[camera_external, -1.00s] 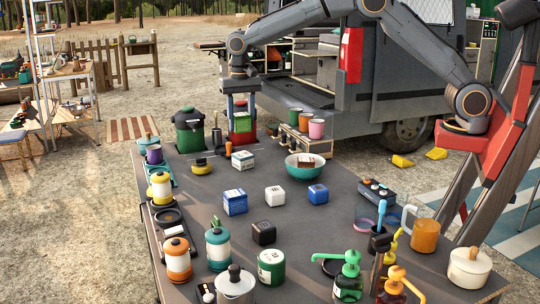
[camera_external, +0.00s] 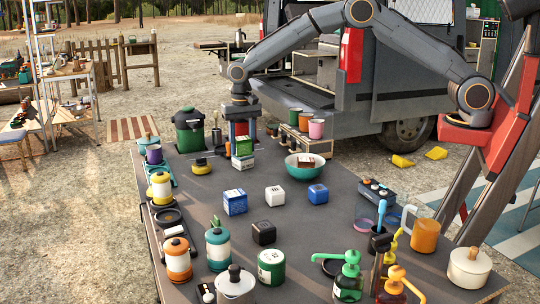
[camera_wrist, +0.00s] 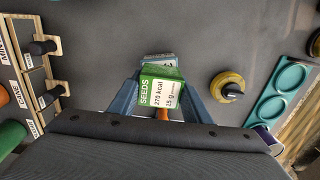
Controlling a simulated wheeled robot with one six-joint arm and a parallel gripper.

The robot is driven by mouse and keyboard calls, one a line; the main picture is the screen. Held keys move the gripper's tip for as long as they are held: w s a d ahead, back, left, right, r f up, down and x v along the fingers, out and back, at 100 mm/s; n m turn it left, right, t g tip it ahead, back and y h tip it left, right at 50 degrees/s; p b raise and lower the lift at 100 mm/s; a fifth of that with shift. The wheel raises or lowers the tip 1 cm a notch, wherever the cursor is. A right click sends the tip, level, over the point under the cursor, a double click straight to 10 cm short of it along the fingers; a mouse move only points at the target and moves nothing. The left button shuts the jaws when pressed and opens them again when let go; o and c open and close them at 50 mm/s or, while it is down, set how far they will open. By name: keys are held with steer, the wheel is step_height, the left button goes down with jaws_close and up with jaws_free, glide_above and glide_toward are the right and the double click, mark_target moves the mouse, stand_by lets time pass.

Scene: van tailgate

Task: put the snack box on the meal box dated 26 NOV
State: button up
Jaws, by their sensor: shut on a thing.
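The snack box, green and white with "SEEDS 270 kcal" on it, is held between the fingers of my gripper (camera_wrist: 160,105). It shows in the wrist view (camera_wrist: 161,88) and the external view (camera_external: 242,147). My gripper in the external view (camera_external: 241,140) points down and is shut on it. A white and teal box (camera_external: 243,164) stands on the table directly below the snack box; its top edge also shows behind the snack box in the wrist view (camera_wrist: 160,59). I cannot tell whether the two touch, and its date is unreadable here.
A blue and white box (camera_external: 235,202), white box (camera_external: 275,196), blue box (camera_external: 318,194) and black box (camera_external: 264,233) stand nearer the front. A teal bowl (camera_external: 292,168) holding a brown box is to the right. A yellow-based round item (camera_external: 201,166) is to the left.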

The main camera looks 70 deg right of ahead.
mark_target(242, 138)
steer(key=o, duration=1.1)
steer(key=shift+f, duration=0.1)
steer(key=shift+c, duration=0.2)
step_height(242, 138, up, 12)
steer(key=b, duration=0.3)
steer(key=shift+b, duration=0.3)
steer(key=shift+r, duration=0.2)
